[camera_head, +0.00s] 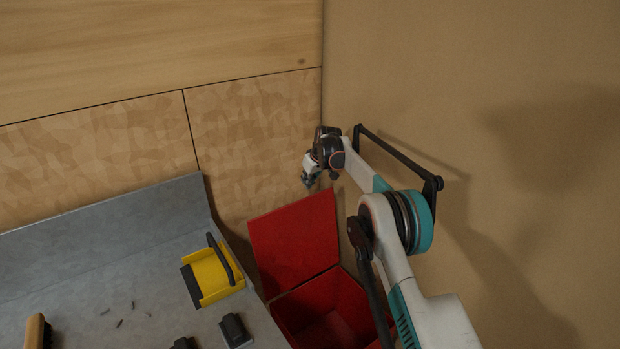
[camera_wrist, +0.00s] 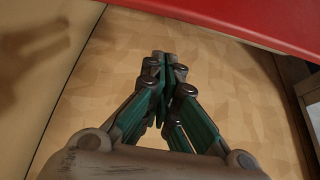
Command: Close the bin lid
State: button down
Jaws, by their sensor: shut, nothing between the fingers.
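The red bin (camera_head: 322,312) stands at the right end of the grey counter, with its dark red inside showing. Its red lid (camera_head: 292,240) is open and tilted up at the back. My gripper (camera_head: 307,183) is near the lid's upper right edge, close to the wall; the head view does not show clearly whether they touch. In the wrist view, my gripper (camera_wrist: 165,60) is shut and empty. The red lid (camera_wrist: 250,22) crosses the top of that view, and a gap shows between it and the fingertips.
The grey counter (camera_head: 130,235) has a raised back edge. It holds a yellow dustpan (camera_head: 212,277) with a dark handle, dark blocks (camera_head: 234,330), a wooden brush (camera_head: 36,332) and small dark scraps. The tan wall (camera_head: 480,80) is close to my arm on the right.

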jog(key=s+d, duration=0.1)
jog(key=s+d+b, duration=0.1)
jog(key=s, duration=0.1)
jog(key=shift+f, duration=0.1)
dwell(0.5)
dwell(0.3)
